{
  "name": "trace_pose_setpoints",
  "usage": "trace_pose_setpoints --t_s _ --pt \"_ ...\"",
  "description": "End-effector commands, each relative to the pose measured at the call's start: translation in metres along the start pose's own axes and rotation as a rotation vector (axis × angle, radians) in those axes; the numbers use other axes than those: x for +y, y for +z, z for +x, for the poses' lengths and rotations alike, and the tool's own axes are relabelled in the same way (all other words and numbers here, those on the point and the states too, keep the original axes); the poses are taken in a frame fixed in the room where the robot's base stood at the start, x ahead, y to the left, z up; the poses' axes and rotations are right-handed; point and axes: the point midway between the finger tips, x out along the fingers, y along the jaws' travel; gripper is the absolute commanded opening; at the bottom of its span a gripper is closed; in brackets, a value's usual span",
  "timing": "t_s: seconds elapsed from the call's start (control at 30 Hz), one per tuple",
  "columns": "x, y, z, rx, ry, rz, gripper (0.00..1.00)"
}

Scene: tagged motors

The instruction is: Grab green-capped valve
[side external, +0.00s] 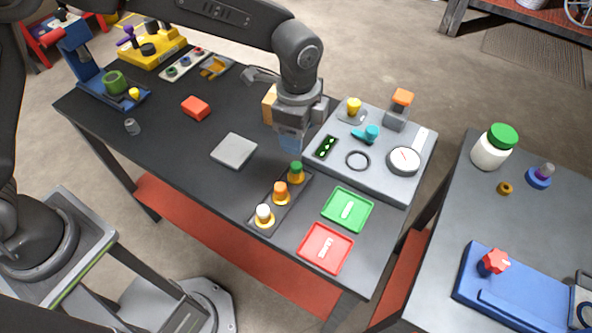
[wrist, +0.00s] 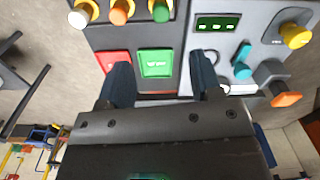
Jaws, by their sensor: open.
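The green-capped valve (side external: 296,171) stands upright on an orange base at the far end of a dark strip. An orange-capped valve (side external: 281,190) and a white-capped valve (side external: 264,214) stand in line with it. In the wrist view the green-capped valve (wrist: 160,10) is at the top edge, right of the orange one (wrist: 121,11) and the white one (wrist: 82,14). My gripper (side external: 290,146) is open and empty, above and just behind the green cap in the side view. In the wrist view its two fingers (wrist: 160,74) are spread, with the green tray showing between them.
A green tray (side external: 347,209) and a red tray (side external: 325,248) lie right of the valves. A grey panel (side external: 385,185) with a gauge (side external: 404,161), a black ring and a teal valve (side external: 372,132) stands behind. A grey plate (side external: 234,150) lies left, with bare table around it.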

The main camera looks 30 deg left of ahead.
Motion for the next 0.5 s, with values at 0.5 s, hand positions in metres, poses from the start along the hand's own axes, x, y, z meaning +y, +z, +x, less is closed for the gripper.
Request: trace_pose_setpoints --t_s 0.5 --pt "0.000 0.001 0.080 -0.001 0.001 -0.002 0.59"
